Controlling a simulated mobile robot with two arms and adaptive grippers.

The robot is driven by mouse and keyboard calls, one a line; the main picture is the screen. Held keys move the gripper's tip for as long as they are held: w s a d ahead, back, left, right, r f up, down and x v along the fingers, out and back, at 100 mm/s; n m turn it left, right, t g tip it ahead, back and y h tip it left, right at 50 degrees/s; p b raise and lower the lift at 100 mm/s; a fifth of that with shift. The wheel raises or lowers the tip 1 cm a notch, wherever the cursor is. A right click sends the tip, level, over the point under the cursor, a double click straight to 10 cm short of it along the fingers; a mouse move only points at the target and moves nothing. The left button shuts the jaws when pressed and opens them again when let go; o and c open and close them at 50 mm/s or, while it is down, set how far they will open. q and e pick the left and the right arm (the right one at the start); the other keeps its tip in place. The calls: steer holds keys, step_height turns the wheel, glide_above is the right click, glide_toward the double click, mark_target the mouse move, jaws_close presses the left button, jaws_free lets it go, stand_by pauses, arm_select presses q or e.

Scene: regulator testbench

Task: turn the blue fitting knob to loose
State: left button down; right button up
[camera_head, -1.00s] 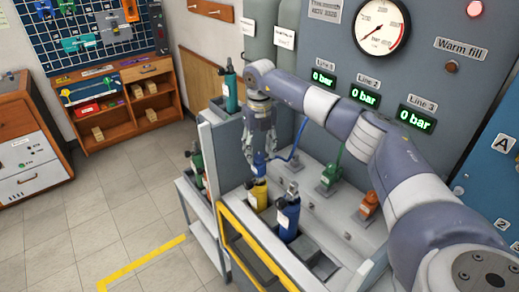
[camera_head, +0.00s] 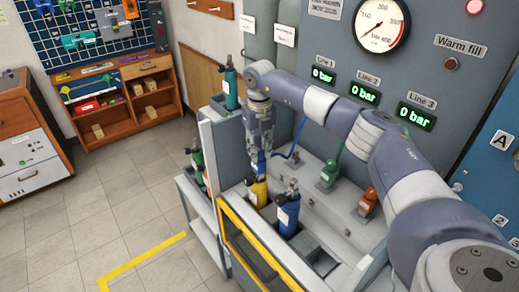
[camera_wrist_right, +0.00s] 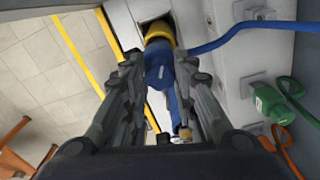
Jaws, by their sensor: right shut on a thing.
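The blue fitting (camera_head: 258,168) sits on top of the yellow cylinder (camera_head: 258,193), with a blue hose (camera_head: 293,152) leading off to the right. My right gripper (camera_head: 260,156) points down from above and is shut on the blue fitting knob. In the right wrist view the blue fitting (camera_wrist_right: 159,62) lies between the fingertips of my right gripper (camera_wrist_right: 160,75), with the yellow cylinder (camera_wrist_right: 158,32) beyond it. The fingers cover part of the knob, so its turn position cannot be read. My left gripper is not in view.
A blue cylinder (camera_head: 288,215) stands close by in the same bench. A green fitting (camera_head: 329,174) and an orange fitting (camera_head: 367,202) sit at the right. A yellow-edged frame (camera_head: 247,250) runs along the front. The Line 1 display (camera_head: 323,76) reads 0 bar.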

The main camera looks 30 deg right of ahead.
mark_target(259, 151)
steer(key=n, duration=0.7)
stand_by(1.3)
steer(key=o, duration=1.1)
steer(key=shift+r, duration=0.1)
step_height(259, 151, up, 12)
steer(key=shift+f, duration=0.1)
